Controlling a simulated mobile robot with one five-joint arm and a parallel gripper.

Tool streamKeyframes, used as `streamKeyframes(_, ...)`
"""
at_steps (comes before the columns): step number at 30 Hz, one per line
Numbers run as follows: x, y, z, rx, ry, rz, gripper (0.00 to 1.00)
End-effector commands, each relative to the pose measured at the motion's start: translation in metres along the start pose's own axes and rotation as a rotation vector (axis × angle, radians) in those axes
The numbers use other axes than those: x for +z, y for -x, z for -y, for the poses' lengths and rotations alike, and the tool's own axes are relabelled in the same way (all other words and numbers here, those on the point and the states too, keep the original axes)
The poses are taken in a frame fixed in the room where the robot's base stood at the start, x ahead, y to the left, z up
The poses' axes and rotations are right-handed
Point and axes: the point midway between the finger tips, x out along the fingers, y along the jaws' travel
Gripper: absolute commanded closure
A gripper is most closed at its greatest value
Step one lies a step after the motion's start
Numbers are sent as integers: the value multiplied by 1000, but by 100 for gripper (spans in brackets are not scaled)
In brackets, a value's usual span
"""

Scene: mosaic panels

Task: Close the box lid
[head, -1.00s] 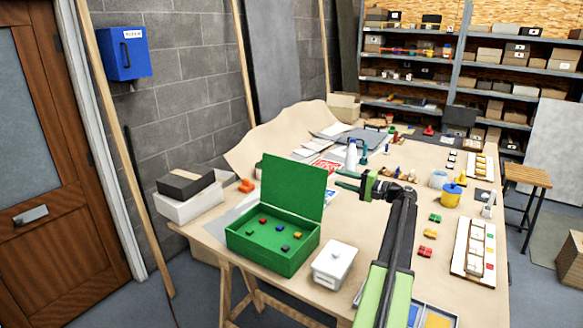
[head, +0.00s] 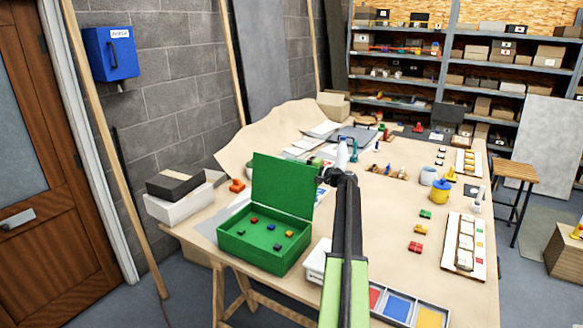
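The green box (head: 262,258) stands on the near left part of the table with several small coloured pieces inside. Its green lid (head: 285,188) stands upright, open, along the box's back edge.
A white lidded container (head: 317,262) stands right of the box, partly behind my arm. A tray with coloured compartments (head: 397,308) lies at the near edge. A white bottle (head: 342,155) stands beyond my gripper. Black and white boxes (head: 180,197) sit at the left.

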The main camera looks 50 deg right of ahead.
Motion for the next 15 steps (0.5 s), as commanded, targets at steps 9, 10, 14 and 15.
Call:
streamKeyframes(9, 0, -3, 0, 0, 0, 1, 70)
streamKeyframes(10, 0, -3, 0, 0, 0, 1, 74)
streamKeyframes(14, 1, -3, 0, 0, 0, 1, 91)
streamKeyframes(15, 1, -3, 0, 0, 0, 1, 96)
